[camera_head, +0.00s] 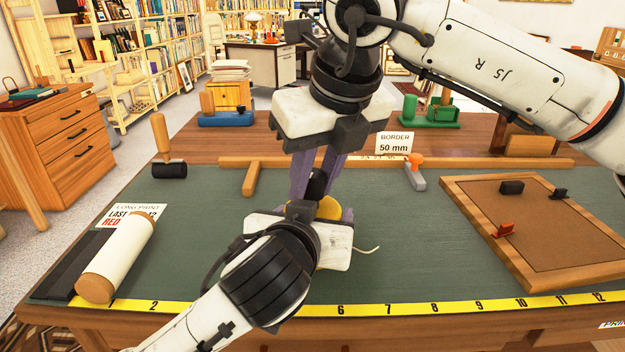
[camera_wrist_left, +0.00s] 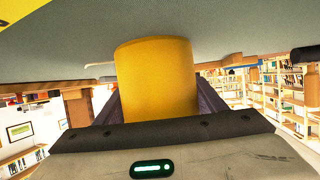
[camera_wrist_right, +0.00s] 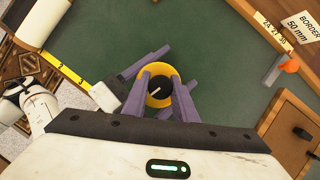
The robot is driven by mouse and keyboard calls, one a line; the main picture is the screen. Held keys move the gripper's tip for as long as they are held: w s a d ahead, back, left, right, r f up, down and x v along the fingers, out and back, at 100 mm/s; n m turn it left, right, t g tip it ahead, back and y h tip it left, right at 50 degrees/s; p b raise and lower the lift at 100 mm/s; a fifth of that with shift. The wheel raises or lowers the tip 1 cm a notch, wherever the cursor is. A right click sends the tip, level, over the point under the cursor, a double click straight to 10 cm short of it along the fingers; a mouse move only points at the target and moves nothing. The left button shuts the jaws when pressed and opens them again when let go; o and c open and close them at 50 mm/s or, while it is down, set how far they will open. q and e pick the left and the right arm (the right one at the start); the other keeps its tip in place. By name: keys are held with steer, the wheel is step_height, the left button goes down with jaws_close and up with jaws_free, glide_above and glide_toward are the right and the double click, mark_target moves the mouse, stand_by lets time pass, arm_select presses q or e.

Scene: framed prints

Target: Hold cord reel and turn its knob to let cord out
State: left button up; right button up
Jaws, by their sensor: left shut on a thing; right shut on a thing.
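The yellow cord reel (camera_head: 330,207) is above the green mat, partly hidden by my grippers. It fills the middle of the left wrist view (camera_wrist_left: 157,80). My left gripper (camera_head: 322,212) is shut on the reel body from the front, with purple fingers on both sides. The black knob (camera_head: 317,184) is on top of the reel; the right wrist view shows it with a white mark (camera_wrist_right: 153,88). My right gripper (camera_head: 316,188) reaches down from above and is shut on the knob. A short pale cord end (camera_head: 368,250) sticks out to the right of the reel.
A paper roll (camera_head: 120,255) lies at the left by a yellow ruler strip (camera_head: 370,310) along the front edge. A wooden frame (camera_head: 480,228) with small clamps lies at the right.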

steer(key=shift+n, duration=0.3)
steer(key=n+g+y, duration=0.1)
steer(key=n, duration=0.3)
steer(key=shift+y, duration=0.3)
steer(key=n, duration=0.2)
steer(key=n+g, duration=0.1)
steer(key=n, duration=0.1)
steer(key=shift+n+g+y, duration=0.3)
steer(key=n+g, duration=0.1)
steer(key=n, duration=0.3)
steer(key=shift+g, duration=0.4)
steer(key=shift+n+g, duration=0.9)
steer(key=shift+n, duration=1.7)
steer(key=o, duration=1)
steer(key=shift+o, duration=0.2)
